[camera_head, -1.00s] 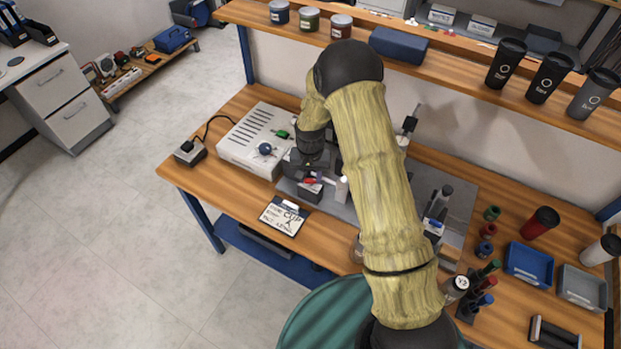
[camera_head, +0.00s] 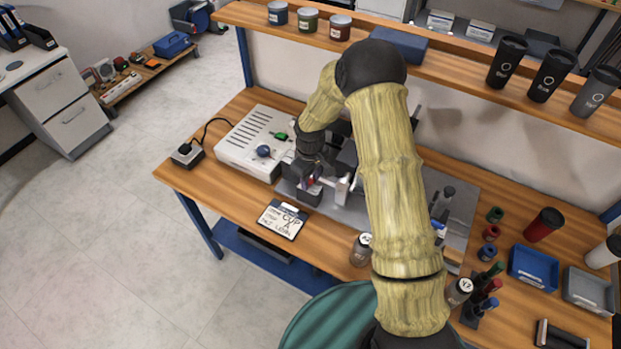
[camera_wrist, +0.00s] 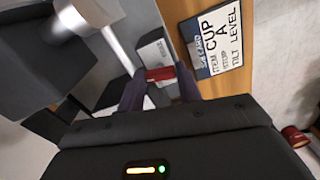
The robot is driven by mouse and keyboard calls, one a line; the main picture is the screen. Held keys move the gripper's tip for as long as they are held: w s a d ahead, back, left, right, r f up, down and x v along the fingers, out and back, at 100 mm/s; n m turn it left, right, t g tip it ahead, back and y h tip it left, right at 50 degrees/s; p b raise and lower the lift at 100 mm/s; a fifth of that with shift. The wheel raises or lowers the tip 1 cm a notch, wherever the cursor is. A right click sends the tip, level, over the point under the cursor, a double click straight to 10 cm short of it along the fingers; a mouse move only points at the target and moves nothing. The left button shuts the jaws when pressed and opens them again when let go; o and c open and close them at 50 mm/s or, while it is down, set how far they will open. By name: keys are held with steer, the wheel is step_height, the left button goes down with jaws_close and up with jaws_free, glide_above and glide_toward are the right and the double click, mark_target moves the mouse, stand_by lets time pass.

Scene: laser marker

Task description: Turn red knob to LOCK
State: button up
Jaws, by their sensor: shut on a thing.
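The red knob (camera_wrist: 160,74) shows in the wrist view as a small red bar between my fingertips. It sits by a grey-white labelled block (camera_wrist: 153,52). My gripper (camera_wrist: 159,88) is shut on the knob, one dark finger on each side. In the head view my gripper (camera_head: 306,182) is low over the front of the grey fixture plate, and it and my wrist hide most of the knob. The knob's pointing direction and any LOCK mark cannot be read.
A white cylinder arm (camera_wrist: 120,50) stands close left of my fingers in the wrist view. The CUP A card (camera_head: 282,220) lies in front of the fixture. A white control box (camera_head: 252,143) with a blue knob stands to the left. Jars and pens are at right.

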steer(key=shift+w+a+n, duration=0.15)
steer(key=shift+a+n, duration=0.1)
steer(key=shift+n, duration=0.95)
steer(key=o, duration=1)
steer(key=shift+d, duration=0.15)
steer(key=shift+w, duration=0.1)
